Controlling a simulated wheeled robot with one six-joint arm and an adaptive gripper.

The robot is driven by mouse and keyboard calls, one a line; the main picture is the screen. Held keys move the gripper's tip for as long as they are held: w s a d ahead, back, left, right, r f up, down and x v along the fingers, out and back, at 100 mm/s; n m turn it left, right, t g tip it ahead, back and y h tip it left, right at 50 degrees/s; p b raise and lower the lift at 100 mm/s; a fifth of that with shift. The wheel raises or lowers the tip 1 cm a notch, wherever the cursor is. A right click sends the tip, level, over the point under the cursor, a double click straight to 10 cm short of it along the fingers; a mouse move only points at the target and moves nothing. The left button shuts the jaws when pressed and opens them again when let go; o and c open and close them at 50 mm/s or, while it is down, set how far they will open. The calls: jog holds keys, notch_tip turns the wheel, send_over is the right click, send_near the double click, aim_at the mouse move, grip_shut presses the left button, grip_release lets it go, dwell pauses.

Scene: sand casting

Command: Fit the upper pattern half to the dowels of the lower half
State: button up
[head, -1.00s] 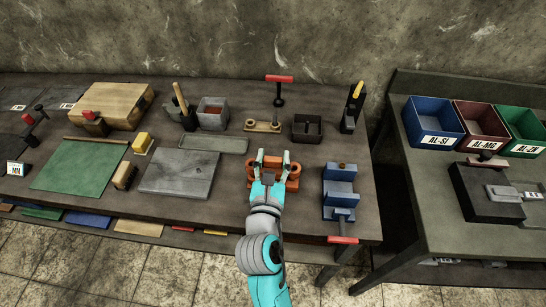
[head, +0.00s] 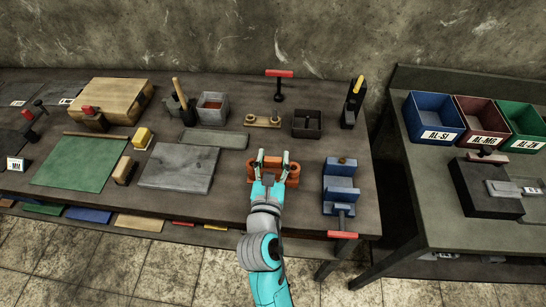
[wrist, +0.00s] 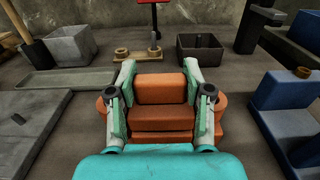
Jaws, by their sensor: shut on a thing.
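An orange-brown pattern piece (head: 292,173) lies on the bench in the head view, with rounded lugs out to both sides. My gripper (head: 272,159) is over it from the front. In the wrist view, my gripper (wrist: 160,88) is shut on the stepped orange upper block (wrist: 160,118), with one finger against each side. Orange lugs show outside both fingers, lower down. The seam between upper and lower halves and any dowels are hidden by the fingers and the block, so I cannot tell whether the halves meet.
A blue vise (head: 340,187) is close on the right. A grey slab (head: 178,168) is on the left. A shallow grey tray (head: 214,140) lies behind left.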

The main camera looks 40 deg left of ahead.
jog(key=shift+f, duration=0.45)
jog(key=o, duration=1.3)
jog(key=v, duration=1.2)
jog(key=shift+f, duration=0.1)
